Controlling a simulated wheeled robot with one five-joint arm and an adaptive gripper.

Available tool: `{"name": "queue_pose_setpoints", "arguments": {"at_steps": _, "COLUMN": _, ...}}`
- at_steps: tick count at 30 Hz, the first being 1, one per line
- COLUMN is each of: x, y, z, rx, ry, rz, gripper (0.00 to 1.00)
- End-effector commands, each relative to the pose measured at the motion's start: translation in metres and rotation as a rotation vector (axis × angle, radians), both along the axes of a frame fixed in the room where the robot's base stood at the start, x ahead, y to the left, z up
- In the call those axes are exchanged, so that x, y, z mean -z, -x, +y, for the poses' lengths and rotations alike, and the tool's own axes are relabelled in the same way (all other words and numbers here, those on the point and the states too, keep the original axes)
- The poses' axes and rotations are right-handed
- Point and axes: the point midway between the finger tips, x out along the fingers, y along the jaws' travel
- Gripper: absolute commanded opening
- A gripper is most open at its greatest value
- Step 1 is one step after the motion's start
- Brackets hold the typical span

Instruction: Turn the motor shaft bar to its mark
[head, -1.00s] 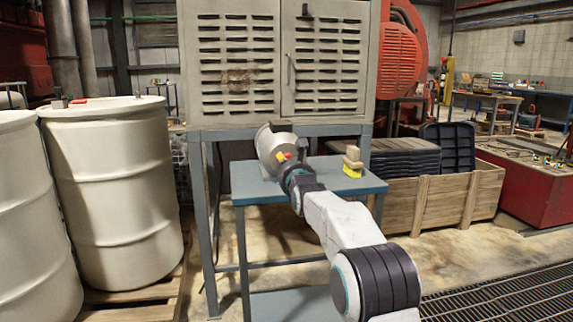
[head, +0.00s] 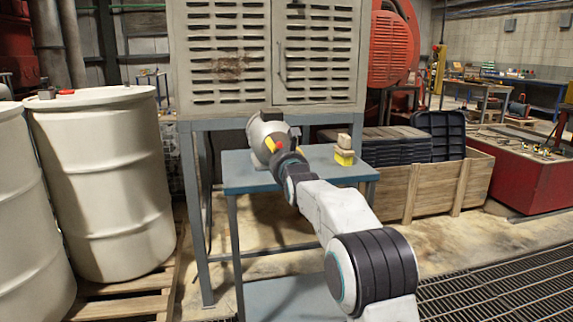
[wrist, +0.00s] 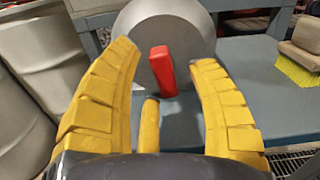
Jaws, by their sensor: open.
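The motor (head: 262,135) is a grey round body on the blue table. In the wrist view its round grey face (wrist: 150,22) is ahead of my gripper. The red shaft bar (wrist: 162,71) stands on that face, nearly upright with its top leaning slightly left. My gripper (wrist: 165,75) has yellow fingers, open, one on each side of the bar with gaps to both. In the head view my gripper (head: 274,146) is at the motor and mostly hides the bar. I cannot make out the mark in either view.
A brush with yellow bristles (head: 343,156) stands on the blue table (head: 240,185) to the right of the motor. A slatted grey cabinet (head: 230,50) rises behind it. White drums (head: 105,190) stand at left, a wooden crate (head: 430,190) at right.

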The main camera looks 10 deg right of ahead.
Motion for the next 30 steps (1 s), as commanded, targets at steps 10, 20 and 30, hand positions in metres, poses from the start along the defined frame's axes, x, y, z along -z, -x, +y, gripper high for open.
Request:
{"name": "queue_pose_setpoints", "arguments": {"at_steps": 10, "x": 0.0, "y": 0.043, "z": -0.001, "rx": 0.0, "ry": 0.0, "rz": 0.001, "gripper": 0.53}}
{"name": "queue_pose_setpoints", "arguments": {"at_steps": 20, "x": 0.0, "y": 0.083, "z": -0.001, "rx": 0.001, "ry": 0.0, "rz": 0.0, "gripper": 0.53}}
{"name": "queue_pose_setpoints", "arguments": {"at_steps": 30, "x": 0.0, "y": 0.106, "z": -0.001, "rx": 0.001, "ry": 0.0, "rz": -0.001, "gripper": 0.53}}
